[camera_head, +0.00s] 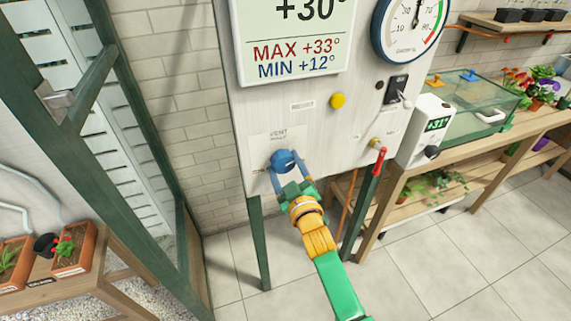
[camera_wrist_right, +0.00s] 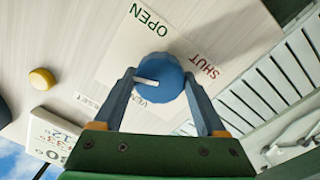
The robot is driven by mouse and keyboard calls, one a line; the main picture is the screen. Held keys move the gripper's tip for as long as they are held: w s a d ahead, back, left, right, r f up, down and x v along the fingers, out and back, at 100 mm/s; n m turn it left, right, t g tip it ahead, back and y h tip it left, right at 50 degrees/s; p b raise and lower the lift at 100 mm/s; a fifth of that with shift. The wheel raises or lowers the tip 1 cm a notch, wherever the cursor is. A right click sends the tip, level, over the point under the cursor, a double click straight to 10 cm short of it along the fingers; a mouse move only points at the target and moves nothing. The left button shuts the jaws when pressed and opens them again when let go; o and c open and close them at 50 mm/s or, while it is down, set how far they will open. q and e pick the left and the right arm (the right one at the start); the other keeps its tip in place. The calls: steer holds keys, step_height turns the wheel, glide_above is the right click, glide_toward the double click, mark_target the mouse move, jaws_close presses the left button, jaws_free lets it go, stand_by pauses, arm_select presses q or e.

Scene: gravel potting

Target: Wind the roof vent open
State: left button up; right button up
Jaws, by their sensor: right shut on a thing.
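The round blue vent knob (camera_head: 284,161) sits low on the white control panel (camera_head: 300,120), under a small "VENT" label. My right gripper (camera_head: 287,170) is shut on it, one finger on each side. In the right wrist view the knob (camera_wrist_right: 166,72) is between the fingertips of the gripper (camera_wrist_right: 160,78). Its white pointer mark lies to the left there. The word "OPEN" (camera_wrist_right: 146,15) is above the knob and "SHUT" (camera_wrist_right: 204,66) to its right. The roof vent itself and my left gripper are not in view.
A yellow button (camera_head: 338,100) and a red-tipped lever (camera_head: 380,158) are right of the knob. A bench (camera_head: 480,140) with a glass case stands at the right. A low table (camera_head: 70,282) with potted plants is at lower left. The tiled floor is clear.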

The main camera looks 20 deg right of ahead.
steer(key=shift+m+p, duration=0.65)
steer(key=shift+m, duration=1.55)
steer(key=o, duration=1.3)
steer(key=shift+s, duration=0.1)
steer(key=s, duration=0.7)
